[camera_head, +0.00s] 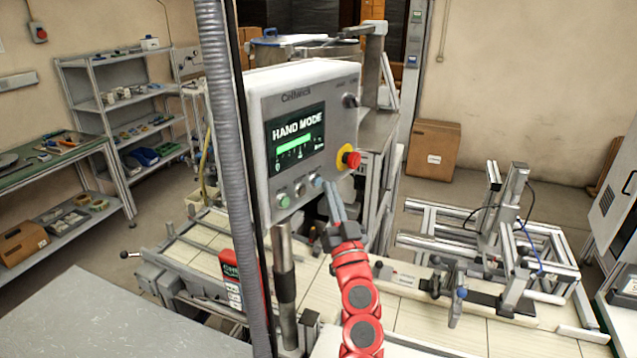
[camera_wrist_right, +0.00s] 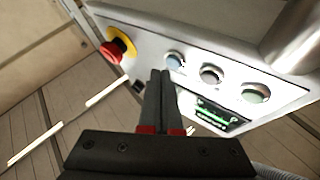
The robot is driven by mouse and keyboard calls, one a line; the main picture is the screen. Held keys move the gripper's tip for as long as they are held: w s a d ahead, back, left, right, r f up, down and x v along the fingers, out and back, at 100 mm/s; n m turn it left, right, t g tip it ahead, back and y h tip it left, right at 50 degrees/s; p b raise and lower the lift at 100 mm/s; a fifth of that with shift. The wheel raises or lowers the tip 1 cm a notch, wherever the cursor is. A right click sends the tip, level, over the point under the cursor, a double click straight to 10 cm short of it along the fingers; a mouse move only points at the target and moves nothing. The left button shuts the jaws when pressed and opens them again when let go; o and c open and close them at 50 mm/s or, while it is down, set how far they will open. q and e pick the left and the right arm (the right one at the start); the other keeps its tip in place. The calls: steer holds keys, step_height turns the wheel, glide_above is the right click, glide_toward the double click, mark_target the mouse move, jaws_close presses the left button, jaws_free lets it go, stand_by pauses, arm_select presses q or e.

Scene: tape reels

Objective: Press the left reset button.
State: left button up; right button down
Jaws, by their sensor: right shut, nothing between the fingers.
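The grey control box (camera_head: 262,160) carries a row of three buttons below its screen. In the head view the green button (camera_head: 284,201) is leftmost, the white button (camera_head: 300,190) is in the middle and the blue button (camera_head: 317,182) is at right. My right gripper (camera_head: 331,186) is shut and empty, fingertips close to the blue button; contact cannot be told. In the right wrist view, its fingertips (camera_wrist_right: 160,73) are just beside the blue button (camera_wrist_right: 175,60); the white button (camera_wrist_right: 210,74) and green button (camera_wrist_right: 256,93) lie further right. My left gripper is out of view.
A red emergency stop (camera_head: 352,159) on a yellow base sits right of the buttons. The screen (camera_head: 296,140) reads HAND MODE. A grey corrugated hose (camera_head: 228,130) runs left of the box. A cardboard box (camera_head: 433,150) stands behind.

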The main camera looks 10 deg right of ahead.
steer(key=shift+s+d, duration=0.1)
steer(key=shift+d, duration=0.05)
steer(key=shift+s+d, duration=0.75)
steer(key=shift+s, duration=0.2)
steer(key=shift+s+d, duration=0.75)
steer(key=shift+s, duration=0.2)
